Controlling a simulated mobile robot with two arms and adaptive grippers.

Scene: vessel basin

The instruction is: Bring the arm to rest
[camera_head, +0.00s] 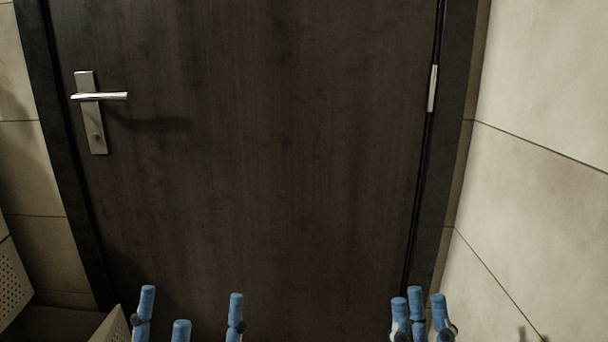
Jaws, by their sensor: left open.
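My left gripper (188,312) is at the bottom edge, left of the middle. Its blue-tipped fingers point up and stand well apart, with nothing between them. My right gripper (419,306) is at the bottom edge, right of the middle. Its blue fingertips stand close together, and I see no object between them. The lower parts of both grippers and both arms are cut off by the picture's edge.
A dark wooden door (270,150) fills the view ahead and looks closed. Its metal handle (100,97) is at the left, a hinge (432,88) at the right. A tiled wall (545,130) is close on the right. Perforated light panels (12,285) stand at lower left.

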